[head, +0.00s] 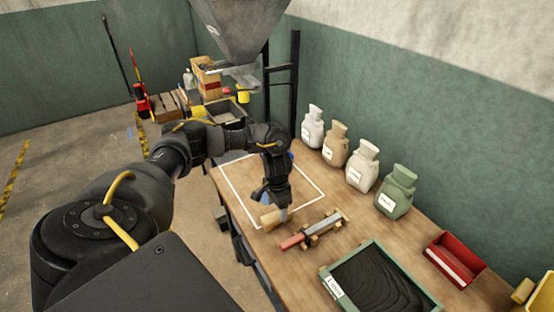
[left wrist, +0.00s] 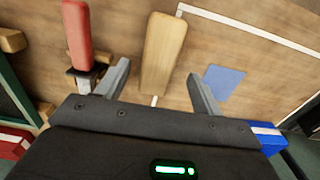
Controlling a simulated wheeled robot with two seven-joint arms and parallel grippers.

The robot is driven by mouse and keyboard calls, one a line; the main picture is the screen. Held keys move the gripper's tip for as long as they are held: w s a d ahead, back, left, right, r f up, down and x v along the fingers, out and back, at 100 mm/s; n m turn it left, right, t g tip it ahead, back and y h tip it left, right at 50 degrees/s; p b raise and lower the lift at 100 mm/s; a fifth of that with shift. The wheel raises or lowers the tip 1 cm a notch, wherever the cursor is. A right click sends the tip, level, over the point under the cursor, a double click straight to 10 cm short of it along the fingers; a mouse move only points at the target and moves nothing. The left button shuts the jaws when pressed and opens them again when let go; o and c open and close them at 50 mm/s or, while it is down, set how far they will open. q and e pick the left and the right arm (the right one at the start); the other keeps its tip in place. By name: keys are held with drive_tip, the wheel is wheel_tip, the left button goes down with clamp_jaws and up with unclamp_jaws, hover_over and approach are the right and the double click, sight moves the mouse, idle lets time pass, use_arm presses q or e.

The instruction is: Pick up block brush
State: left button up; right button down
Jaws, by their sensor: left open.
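The block brush, seen as a pale wooden block (left wrist: 163,48), lies on the workbench in the left wrist view. Its near end is between the two fingers of my left gripper (left wrist: 160,86), with a gap on each side. In the head view the brush (head: 268,219) shows at the bench's front side, just below my left gripper (head: 277,204), which points down and partly covers it. The gripper is open and empty. I cannot see bristles or how far the fingertips are above the bench. My right gripper is not in view.
A red-handled tool (head: 293,241) lies on wooden rests close beside the brush. A green-rimmed tray (head: 375,244) of dark material and a red bin (head: 452,262) are to the right. Several sacks (head: 395,196) line the back. A white outline (head: 229,179) marks mostly clear bench.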

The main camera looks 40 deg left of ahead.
sight(277, 214)
use_arm(q)
drive_tip(key=shift+s+d+f, duration=0.1)
drive_tip(key=shift+s+f, duration=0.05)
drive_tip(key=shift+f, duration=0.25)
wheel_tip(277, 214, down, 5)
drive_tip(key=shift+r+p, duration=0.2)
drive_tip(key=shift+p, duration=0.55)
drive_tip(key=c, duration=1.1)
drive_tip(key=shift+r, duration=0.1)
